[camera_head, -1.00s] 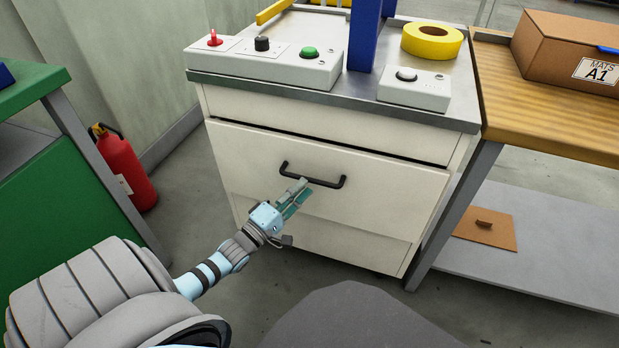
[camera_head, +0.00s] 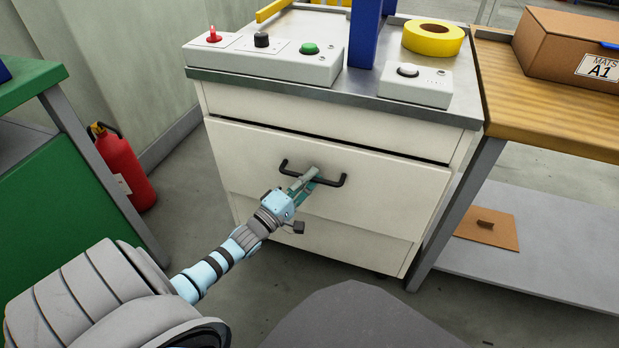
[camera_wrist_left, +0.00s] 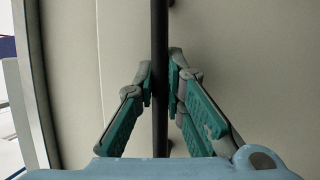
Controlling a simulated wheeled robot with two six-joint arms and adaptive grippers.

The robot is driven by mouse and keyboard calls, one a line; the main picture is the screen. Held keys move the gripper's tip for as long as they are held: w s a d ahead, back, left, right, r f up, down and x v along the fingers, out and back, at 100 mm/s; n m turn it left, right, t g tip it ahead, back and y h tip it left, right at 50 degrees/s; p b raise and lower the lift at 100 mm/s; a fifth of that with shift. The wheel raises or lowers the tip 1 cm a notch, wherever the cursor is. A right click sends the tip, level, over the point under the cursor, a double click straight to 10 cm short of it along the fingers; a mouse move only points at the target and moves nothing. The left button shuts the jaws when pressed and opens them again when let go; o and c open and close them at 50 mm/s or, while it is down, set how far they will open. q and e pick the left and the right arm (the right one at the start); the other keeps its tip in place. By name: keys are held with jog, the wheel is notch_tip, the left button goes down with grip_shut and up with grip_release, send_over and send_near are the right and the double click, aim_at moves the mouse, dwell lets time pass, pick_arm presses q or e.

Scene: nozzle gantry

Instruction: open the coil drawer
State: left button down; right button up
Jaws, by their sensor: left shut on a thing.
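My left gripper (camera_head: 309,177) is at the middle of the handle. In the left wrist view my left gripper (camera_wrist_left: 163,85) has its teal-padded fingers on both sides of the black handle (camera_wrist_left: 160,40), shut on it. The fingers hide part of the bar in the head view. My right gripper is not in view.
The cabinet top holds a button box (camera_head: 285,62), a smaller button box (camera_head: 415,85) and a yellow tape roll (camera_head: 433,38). A wooden bench (camera_head: 540,105) stands at right, a green bench (camera_head: 60,185) and red extinguisher (camera_head: 124,168) at left. Floor before the drawer is partly clear.

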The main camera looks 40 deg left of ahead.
pick_arm(q)
jog(key=shift+s, duration=0.1)
jog(key=shift+s, duration=0.1)
jog(key=s+d+p, duration=0.2)
jog(key=s+d, duration=0.1)
jog(key=s, duration=0.6)
jog(key=s+d+p, duration=0.3)
jog(key=s, duration=0.6)
jog(key=s+d+p, duration=0.3)
jog(key=s, duration=0.6)
jog(key=shift+s+d, duration=0.15)
jog(key=shift+d, duration=0.15)
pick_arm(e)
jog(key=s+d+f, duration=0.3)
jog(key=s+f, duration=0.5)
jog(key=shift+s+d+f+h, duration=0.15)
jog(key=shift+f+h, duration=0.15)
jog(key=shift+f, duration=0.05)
pick_arm(q)
jog(key=c, duration=1.9)
grip_release()
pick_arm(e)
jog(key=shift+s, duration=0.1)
